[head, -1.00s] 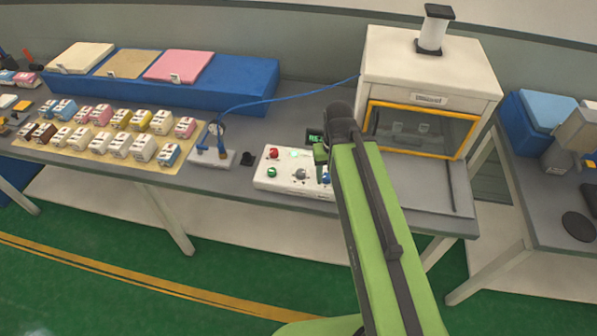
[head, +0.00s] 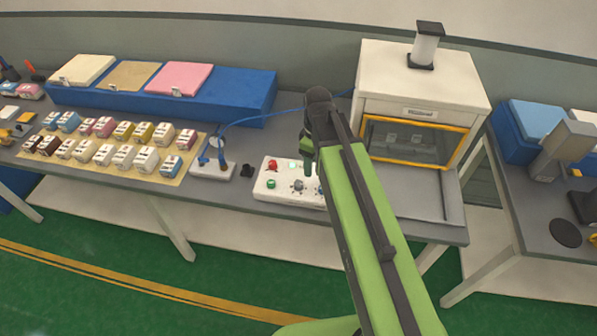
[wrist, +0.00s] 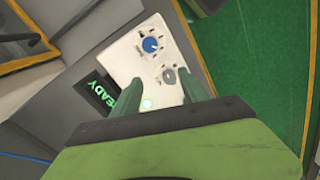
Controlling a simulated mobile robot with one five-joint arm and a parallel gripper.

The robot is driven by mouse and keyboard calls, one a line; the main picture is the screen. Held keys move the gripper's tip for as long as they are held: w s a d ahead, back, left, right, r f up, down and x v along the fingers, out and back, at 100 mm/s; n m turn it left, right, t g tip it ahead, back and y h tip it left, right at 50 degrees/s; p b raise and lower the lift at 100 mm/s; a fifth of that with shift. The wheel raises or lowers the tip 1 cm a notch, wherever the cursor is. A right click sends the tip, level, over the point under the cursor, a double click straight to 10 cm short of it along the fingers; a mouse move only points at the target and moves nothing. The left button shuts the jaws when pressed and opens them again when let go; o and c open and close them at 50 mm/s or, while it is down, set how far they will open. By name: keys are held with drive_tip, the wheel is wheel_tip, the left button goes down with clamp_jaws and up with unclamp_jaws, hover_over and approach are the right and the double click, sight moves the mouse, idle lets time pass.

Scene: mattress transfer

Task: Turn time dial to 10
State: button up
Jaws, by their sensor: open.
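The white control panel (head: 270,188) lies on the grey bench and is partly hidden by my arm in the head view. It carries a red button (head: 272,165), a green button (head: 271,184) and a grey dial (head: 297,186). In the wrist view the panel (wrist: 128,50) shows a blue dial (wrist: 150,45) with marks around it and the grey dial (wrist: 169,75). I cannot tell which dial is the time dial. A display (wrist: 97,92) reads READY. My gripper (wrist: 165,88) is open above the panel, its fingers apart and holding nothing, close to the grey dial.
A white machine with an orange-framed window (head: 412,140) stands behind and right of the panel. A stand with a blue cable (head: 212,165) and a tray of several small cartons (head: 185,137) are to the left. A blue platform with pads (head: 235,95) is behind.

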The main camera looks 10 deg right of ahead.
wheel_tip(320, 180, up, 7)
drive_tip(key=n+p, duration=0.1)
drive_tip(key=p, duration=0.4)
hover_over(298, 183)
wheel_tip(298, 183, down, 17)
drive_tip(key=b, duration=1.7)
drive_tip(key=shift+f+b, duration=0.15)
drive_tip(key=shift+b, duration=0.25)
clamp_jaws()
